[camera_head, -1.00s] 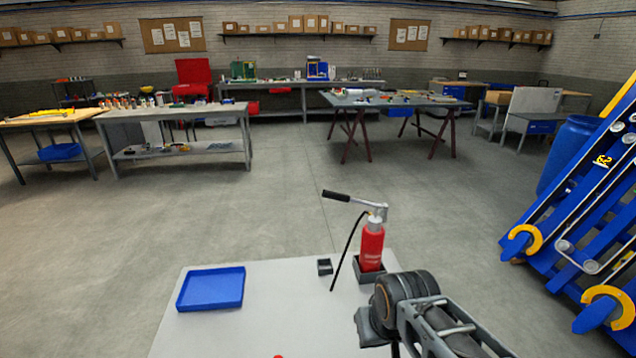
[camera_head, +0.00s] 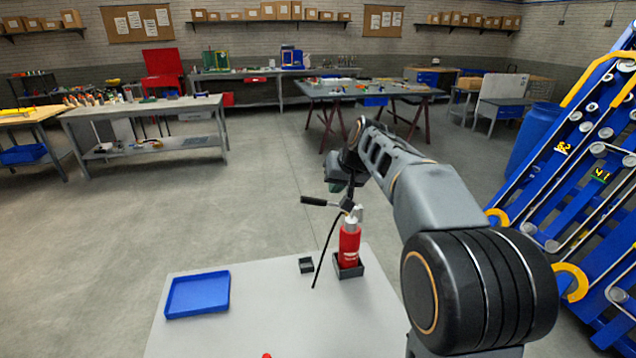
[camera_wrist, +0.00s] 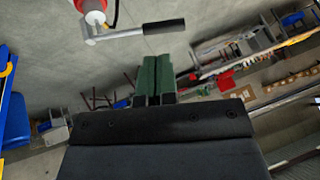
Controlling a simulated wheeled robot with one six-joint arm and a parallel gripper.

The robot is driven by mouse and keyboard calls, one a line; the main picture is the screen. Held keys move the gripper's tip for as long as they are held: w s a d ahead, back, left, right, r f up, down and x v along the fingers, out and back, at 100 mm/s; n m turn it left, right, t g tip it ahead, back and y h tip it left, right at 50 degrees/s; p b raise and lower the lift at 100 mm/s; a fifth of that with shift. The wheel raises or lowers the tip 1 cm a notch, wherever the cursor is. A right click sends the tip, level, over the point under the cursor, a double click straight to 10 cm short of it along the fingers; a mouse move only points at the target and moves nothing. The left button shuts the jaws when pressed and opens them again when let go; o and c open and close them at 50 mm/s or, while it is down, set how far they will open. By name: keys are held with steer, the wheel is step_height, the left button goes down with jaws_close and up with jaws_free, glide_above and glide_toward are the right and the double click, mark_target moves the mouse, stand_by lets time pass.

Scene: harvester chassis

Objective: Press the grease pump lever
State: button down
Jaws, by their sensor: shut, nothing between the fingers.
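The red grease pump (camera_head: 349,246) stands upright in a dark holder (camera_head: 347,268) on the light table. Its lever has a black grip (camera_head: 314,201) that points left, and a black hose hangs beside the pump. In the wrist view the pump's red body (camera_wrist: 92,6) is at the top edge, and the lever's black grip (camera_wrist: 163,27) reaches right from it. My gripper shows in the wrist view as two green fingers (camera_wrist: 153,77) shut together with nothing between them. The fingers appear apart from the lever. In the head view my gripper (camera_head: 338,184) is just above the lever, partly hidden by my arm.
A blue tray (camera_head: 197,294) and a small black box (camera_head: 306,265) are on the light table (camera_head: 262,327). A blue frame with yellow hooks (camera_head: 590,150) stands at the right. Workbenches line the back, with open floor between.

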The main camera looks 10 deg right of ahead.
steer(key=w+d+r+p, duration=0.1)
steer(key=w+d+r, duration=0.1)
steer(key=w, duration=0.4)
steer(key=shift+r+t+y, duration=0.4)
steer(key=shift+r, duration=0.2)
steer(key=p, duration=0.3)
glide_above(317, 200)
steer(key=d, duration=0.1)
steer(key=f, duration=0.5)
steer(key=w+f, duration=0.1)
steer(key=f, duration=0.2)
steer(key=shift+d, duration=0.2)
steer(key=shift+s+a+f, duration=0.15)
steer(key=shift+a+f, duration=0.05)
steer(key=shift+f, duration=0.3)
steer(key=shift+s+a+f, duration=0.15)
steer(key=shift+f, duration=0.3)
steer(key=shift+s+a+f, duration=0.1)
steer(key=shift+a+f, duration=0.05)
steer(key=shift+f, duration=0.3)
steer(key=shift+s+a+f, duration=0.1)
steer(key=shift+f, duration=0.3)
steer(key=shift+f, duration=0.1)
